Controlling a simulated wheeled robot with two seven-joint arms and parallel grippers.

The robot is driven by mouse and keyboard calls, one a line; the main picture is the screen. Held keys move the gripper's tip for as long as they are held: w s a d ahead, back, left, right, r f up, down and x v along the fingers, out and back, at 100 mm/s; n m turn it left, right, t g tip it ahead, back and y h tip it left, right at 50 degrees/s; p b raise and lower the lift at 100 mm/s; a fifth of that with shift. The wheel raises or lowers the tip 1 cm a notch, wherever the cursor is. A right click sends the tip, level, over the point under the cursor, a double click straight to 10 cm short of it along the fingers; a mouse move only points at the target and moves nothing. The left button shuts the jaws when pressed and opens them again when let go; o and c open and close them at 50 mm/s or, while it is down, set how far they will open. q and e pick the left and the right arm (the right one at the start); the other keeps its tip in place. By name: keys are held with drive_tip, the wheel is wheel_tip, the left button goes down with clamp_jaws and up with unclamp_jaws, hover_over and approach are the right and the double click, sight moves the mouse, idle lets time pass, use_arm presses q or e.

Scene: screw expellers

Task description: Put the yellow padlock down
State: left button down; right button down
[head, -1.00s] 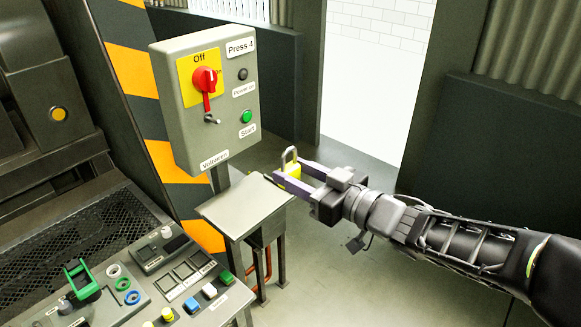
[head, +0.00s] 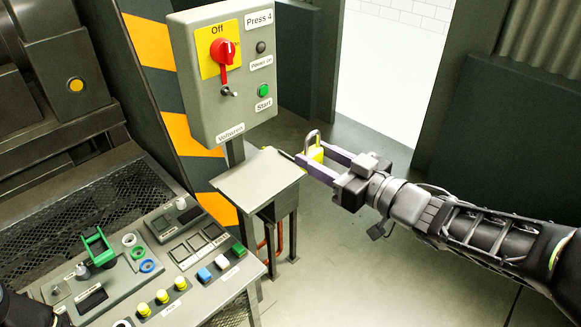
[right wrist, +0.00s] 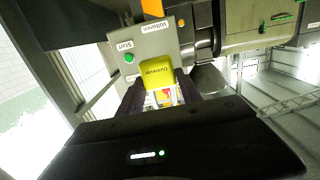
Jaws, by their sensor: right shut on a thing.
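The yellow padlock (head: 316,153) has its shackle pointing up in the head view. My right gripper (head: 311,157) is shut on it, with one finger on either side of the body. The padlock is in the air by the right back corner of a small grey metal shelf (head: 258,188); I cannot tell whether it overlaps the shelf edge. In the right wrist view the padlock's yellow body (right wrist: 157,71) shows between the fingers, with printed letters on it. My left gripper is not in view; a dark part shows at the lower left corner of the head view.
The grey Press 4 switch box (head: 207,106) stands on a post behind the shelf, with a red knob (head: 224,50) on a yellow plate. A button panel (head: 163,262) lies at the lower left. The shelf top is bare. Open floor lies to the right.

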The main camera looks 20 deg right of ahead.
drive_tip(key=w+f+b, duration=0.4)
drive_tip(key=f+b, duration=0.2)
drive_tip(key=f, duration=0.3)
drive_tip(key=w+f+b, duration=0.1)
drive_tip(key=w+b, duration=0.1)
drive_tip(key=w, duration=0.2)
drive_tip(key=w+f+b, duration=0.2)
drive_tip(key=w, duration=0.3)
drive_tip(key=w+f+b, duration=0.2)
drive_tip(key=w, duration=0.2)
drive_tip(key=shift+w+d+f+b, duration=0.1)
drive_tip(key=shift+w+d+b, duration=0.25)
drive_tip(key=shift+b, duration=0.05)
drive_tip(key=r, duration=0.1)
drive_tip(key=w+d+r, duration=0.1)
drive_tip(key=w+r, duration=0.1)
drive_tip(key=r, duration=0.1)
drive_tip(key=shift+w+d, duration=0.25)
drive_tip(key=shift+d, duration=0.05)
drive_tip(key=shift+f, duration=0.1)
wheel_tip(320, 180, down, 6)
drive_tip(key=shift+f, duration=0.1)
